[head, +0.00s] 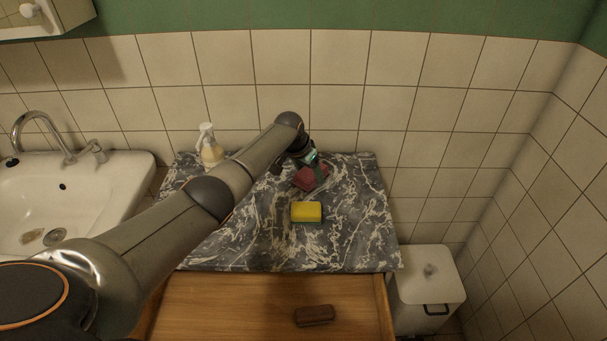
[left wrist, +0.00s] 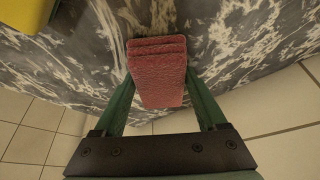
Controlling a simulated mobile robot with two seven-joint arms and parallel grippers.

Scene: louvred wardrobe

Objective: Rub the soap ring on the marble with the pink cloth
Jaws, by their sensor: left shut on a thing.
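The pink cloth (head: 311,178) is a folded, dark reddish-pink pad. My left gripper (head: 306,166) is shut on it over the back part of the marble top (head: 260,240). In the left wrist view the cloth (left wrist: 158,75) sits between the two green fingers of the gripper (left wrist: 160,95), its far end at or close to the marble (left wrist: 240,50); I cannot tell if it touches. The soap ring cannot be told apart with certainty from the white veins of the marble; pale curved marks show around the cloth. My right gripper is not in view.
A yellow sponge (head: 306,212) lies on the marble in front of the cloth. A sink (head: 75,195) is to the left, a white bin (head: 428,285) to the right. A brown block (head: 314,315) lies on the wooden surface (head: 230,305) in front.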

